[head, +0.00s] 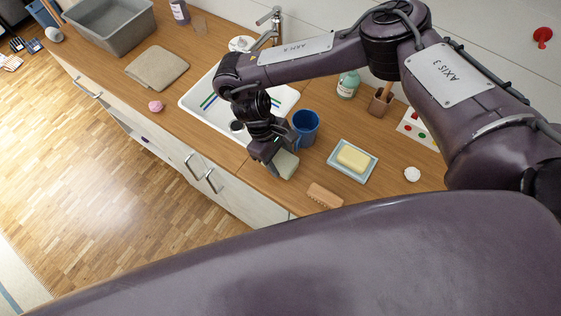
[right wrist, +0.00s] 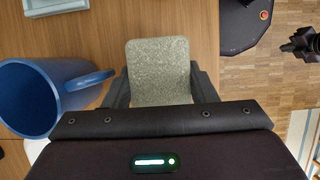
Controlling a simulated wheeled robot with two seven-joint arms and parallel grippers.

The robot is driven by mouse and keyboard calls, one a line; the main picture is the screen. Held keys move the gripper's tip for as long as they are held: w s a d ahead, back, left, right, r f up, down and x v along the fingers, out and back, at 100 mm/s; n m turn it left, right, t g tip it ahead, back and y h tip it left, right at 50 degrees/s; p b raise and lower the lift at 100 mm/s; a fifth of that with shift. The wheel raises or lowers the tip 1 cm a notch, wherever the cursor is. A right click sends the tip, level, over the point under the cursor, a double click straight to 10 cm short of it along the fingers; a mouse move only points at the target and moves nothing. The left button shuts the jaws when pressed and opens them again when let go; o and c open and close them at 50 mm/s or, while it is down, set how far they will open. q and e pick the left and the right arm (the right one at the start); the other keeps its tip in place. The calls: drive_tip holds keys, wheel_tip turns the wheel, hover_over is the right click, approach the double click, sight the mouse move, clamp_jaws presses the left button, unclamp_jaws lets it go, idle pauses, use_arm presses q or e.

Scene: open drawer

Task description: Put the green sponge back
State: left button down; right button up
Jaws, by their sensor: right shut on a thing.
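The green sponge (head: 287,165) is a pale grey-green block at the counter's front part, just right of the sink. My right gripper (head: 274,157) is shut on it. In the right wrist view the sponge (right wrist: 158,72) sits between the two dark fingers (right wrist: 160,90), its far end sticking out past them over the wood. I cannot tell whether it touches the counter. A yellow sponge or soap block (head: 353,158) lies in a pale blue dish (head: 337,168) to the right. My left gripper does not show.
A blue mug (head: 306,125) stands close beside my right gripper; its handle is near the fingers in the wrist view. The white sink (head: 190,101) is to the left. A wooden brush (head: 325,195) lies at the front edge. A soap bottle (head: 347,84) stands behind.

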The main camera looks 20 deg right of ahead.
sight(281, 165)
drive_tip(key=shift+f, duration=1.35)
drive_tip(key=shift+f, duration=0.2)
drive_tip(key=o, duration=0.6)
drive_tip(key=shift+r, duration=0.1)
drive_tip(key=shift+w+r, duration=0.1)
drive_tip(key=shift+r, duration=0.2)
drive_tip(key=v, duration=1.1)
drive_tip(key=shift+w+a+r+b, duration=0.1)
drive_tip(key=shift+a+r+b, duration=0.05)
drive_tip(key=shift+r+b, duration=0.2)
drive_tip(key=shift+f, duration=0.15)
